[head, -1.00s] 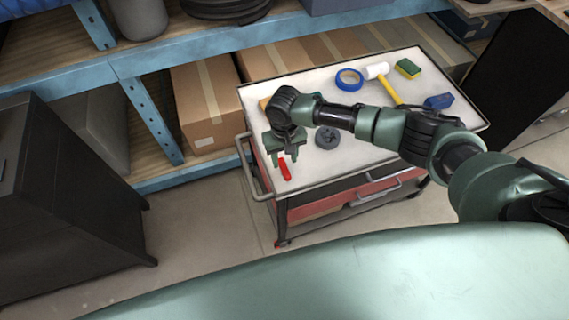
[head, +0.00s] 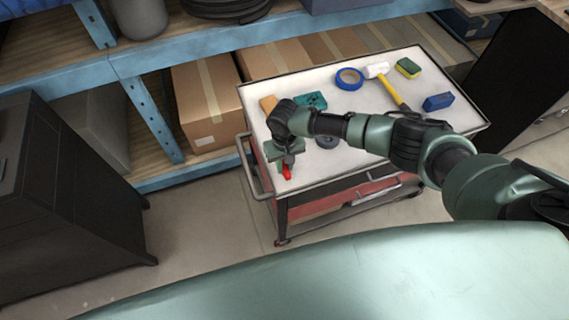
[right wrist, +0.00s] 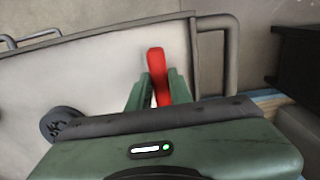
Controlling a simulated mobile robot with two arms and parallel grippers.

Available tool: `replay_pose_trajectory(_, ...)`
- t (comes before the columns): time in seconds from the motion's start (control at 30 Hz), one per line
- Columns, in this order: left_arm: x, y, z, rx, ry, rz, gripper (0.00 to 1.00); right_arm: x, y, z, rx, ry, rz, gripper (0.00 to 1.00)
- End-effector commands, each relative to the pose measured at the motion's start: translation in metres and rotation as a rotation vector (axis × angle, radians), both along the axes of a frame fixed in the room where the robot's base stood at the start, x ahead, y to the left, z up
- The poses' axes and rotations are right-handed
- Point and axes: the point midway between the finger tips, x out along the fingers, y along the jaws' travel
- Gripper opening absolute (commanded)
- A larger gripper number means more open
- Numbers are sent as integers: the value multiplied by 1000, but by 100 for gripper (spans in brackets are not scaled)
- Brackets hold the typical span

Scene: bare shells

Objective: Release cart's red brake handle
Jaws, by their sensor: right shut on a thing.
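The cart (head: 335,180) has a white top and red and black sides, and stands in front of the shelf. Its red brake handle (head: 287,172) is at the near left corner of the top. My right gripper (head: 286,164) is over that corner with its fingers around the handle. In the right wrist view the red handle (right wrist: 157,75) lies between the two green fingers of my right gripper (right wrist: 160,82), which is shut on it. The handle's lower end is hidden by the gripper body. My left gripper is not in view.
On the cart top lie a blue tape roll (head: 349,79), a mallet (head: 386,82), a sponge (head: 408,68), a blue block (head: 438,102), a teal part (head: 312,100) and a dark round piece (head: 327,142). A dark cabinet (head: 60,200) stands left. Floor between is clear.

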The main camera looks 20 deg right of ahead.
Motion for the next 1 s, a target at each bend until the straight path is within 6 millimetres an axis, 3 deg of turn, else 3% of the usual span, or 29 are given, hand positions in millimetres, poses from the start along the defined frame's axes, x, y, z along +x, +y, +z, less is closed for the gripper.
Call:
replay_pose_trajectory(0.37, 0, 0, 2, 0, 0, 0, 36, 0, 0, 0, 0, 2, 135, 0)
replay_pose_trajectory(1.0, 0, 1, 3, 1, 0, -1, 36, 0, 0, 0, 0, 2, 722, 0)
